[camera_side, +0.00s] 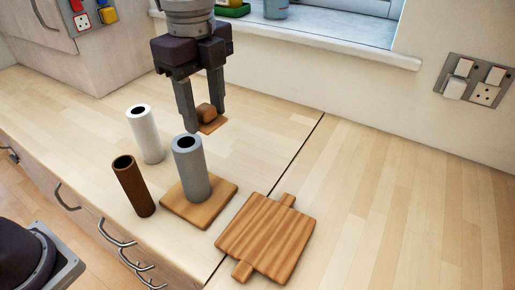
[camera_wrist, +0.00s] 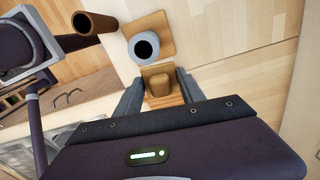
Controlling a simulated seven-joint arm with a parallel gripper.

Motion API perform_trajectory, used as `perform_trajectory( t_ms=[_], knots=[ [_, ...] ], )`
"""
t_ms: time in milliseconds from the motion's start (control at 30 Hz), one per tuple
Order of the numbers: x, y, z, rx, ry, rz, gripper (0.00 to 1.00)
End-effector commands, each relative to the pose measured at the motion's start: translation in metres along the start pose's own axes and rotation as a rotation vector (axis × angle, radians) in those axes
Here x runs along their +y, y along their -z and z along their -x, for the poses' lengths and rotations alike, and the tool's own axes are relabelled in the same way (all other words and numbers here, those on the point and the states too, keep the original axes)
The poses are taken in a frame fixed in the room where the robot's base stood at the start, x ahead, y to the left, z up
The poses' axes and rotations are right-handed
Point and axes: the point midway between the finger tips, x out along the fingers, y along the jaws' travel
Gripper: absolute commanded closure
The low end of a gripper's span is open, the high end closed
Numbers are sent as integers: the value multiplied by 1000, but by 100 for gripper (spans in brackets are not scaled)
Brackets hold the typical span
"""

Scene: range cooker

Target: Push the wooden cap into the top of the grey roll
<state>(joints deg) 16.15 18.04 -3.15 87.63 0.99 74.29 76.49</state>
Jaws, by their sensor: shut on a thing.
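The wooden cap (camera_side: 206,112) is a small brown block between the two fingers of my gripper (camera_side: 206,122), which is shut on it. In the wrist view the cap (camera_wrist: 159,85) sits between the fingertips (camera_wrist: 159,90). A thin square wooden piece shows just under the cap; I cannot tell whether it is part of it. The grey roll (camera_side: 190,172) stands upright on a square wooden board (camera_side: 222,200), its top hole open. My gripper is behind the roll in the side view, apart from it. The roll (camera_wrist: 144,47) is just beyond the cap in the wrist view.
A white roll (camera_side: 146,138) and a dark brown roll (camera_side: 133,188) stand left of the grey roll. A striped cutting board with handles (camera_side: 265,238) lies at front right. The right counter is clear. The windowsill (camera_side: 330,45) and wall are behind.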

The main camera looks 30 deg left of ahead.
Motion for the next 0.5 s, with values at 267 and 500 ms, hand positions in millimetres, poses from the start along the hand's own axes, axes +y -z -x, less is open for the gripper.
perform_trajectory(
  t_ms=[267,500],
  knots=[
    [22,-43,17,-1,-1,111,92],
    [23,-43,-14,-2,-4,110,92]
  ],
)
